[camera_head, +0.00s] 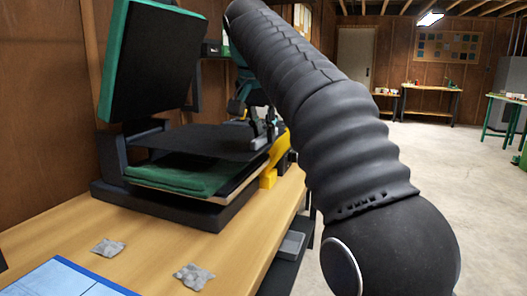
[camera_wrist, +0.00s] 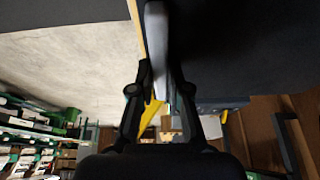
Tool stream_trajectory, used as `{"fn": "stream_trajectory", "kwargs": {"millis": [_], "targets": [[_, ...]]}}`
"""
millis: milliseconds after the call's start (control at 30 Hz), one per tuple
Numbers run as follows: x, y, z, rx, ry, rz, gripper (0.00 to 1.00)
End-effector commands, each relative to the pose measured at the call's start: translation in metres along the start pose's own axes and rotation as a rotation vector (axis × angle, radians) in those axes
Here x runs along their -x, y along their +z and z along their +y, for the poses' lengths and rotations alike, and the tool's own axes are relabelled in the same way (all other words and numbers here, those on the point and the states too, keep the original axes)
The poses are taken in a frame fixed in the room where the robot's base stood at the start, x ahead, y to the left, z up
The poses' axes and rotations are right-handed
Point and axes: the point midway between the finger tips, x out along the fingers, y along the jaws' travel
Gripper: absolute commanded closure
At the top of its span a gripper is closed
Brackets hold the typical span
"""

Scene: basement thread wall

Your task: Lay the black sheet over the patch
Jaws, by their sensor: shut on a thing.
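The black sheet (camera_head: 205,142) is spread roughly level above the heat press's lower platen, over a folded green cloth (camera_head: 175,176). My gripper (camera_head: 264,137) is shut on the sheet's right edge. In the wrist view the gripper (camera_wrist: 160,88) has a pale grey strip between its fingers, with a broad dark surface beside it. The sheet's front edge looks a little above the cloth, and I cannot tell whether it touches farther back. No patch shows on the cloth; the sheet hides much of that area.
The press's green-edged black upper platen (camera_head: 155,62) is raised above the sheet. Two grey speckled pieces (camera_head: 108,247) (camera_head: 193,277) lie on the wooden bench (camera_head: 150,245) near a blue mat (camera_head: 62,279). A yellow part (camera_head: 274,162) stands right of the press. Open floor lies right.

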Motion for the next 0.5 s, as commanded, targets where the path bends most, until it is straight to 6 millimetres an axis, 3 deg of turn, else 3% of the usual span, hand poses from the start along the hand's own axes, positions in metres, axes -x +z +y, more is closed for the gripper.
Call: {"fn": "stream_trajectory", "kwargs": {"millis": [333, 500], "targets": [[-0.035, 0.015, 0.001, 0.0, 0.001, -0.001, 1.0], [-0.044, 0.019, -0.004, 0.001, -0.001, 0.0, 1.0]]}}
